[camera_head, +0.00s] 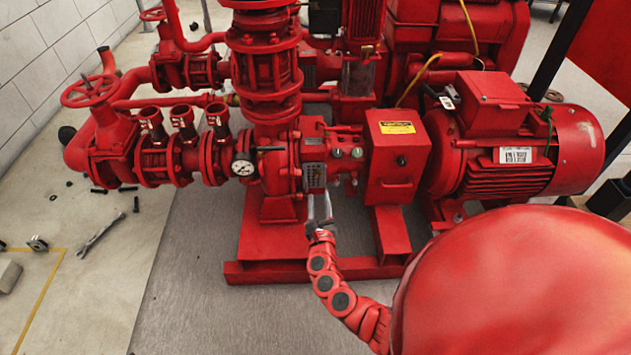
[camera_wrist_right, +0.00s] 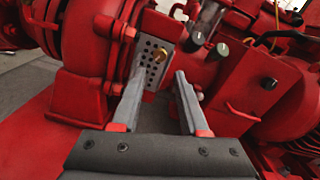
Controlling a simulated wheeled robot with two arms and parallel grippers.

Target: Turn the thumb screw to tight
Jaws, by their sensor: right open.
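A small brass-coloured screw (camera_wrist_right: 160,55), which looks like the thumb screw, sticks out from a grey perforated plate (camera_wrist_right: 150,68) on the red pump body. In the head view the plate (camera_head: 314,176) shows on the pump's front, but I cannot make out the screw there. My right gripper (camera_head: 319,203) is open just below and in front of the plate. In the right wrist view its two fingers (camera_wrist_right: 159,85) point towards the plate, apart, with nothing between them. The screw lies beyond the fingertips, nearly centred between them, and no contact shows. My left gripper is not in view.
A red box with a yellow label (camera_head: 392,150) and the motor (camera_head: 515,155) stand right of the plate. A pressure gauge (camera_head: 243,168) is on its left. The red base frame (camera_head: 262,272) runs below. A wrench (camera_head: 101,232) lies on the floor at left.

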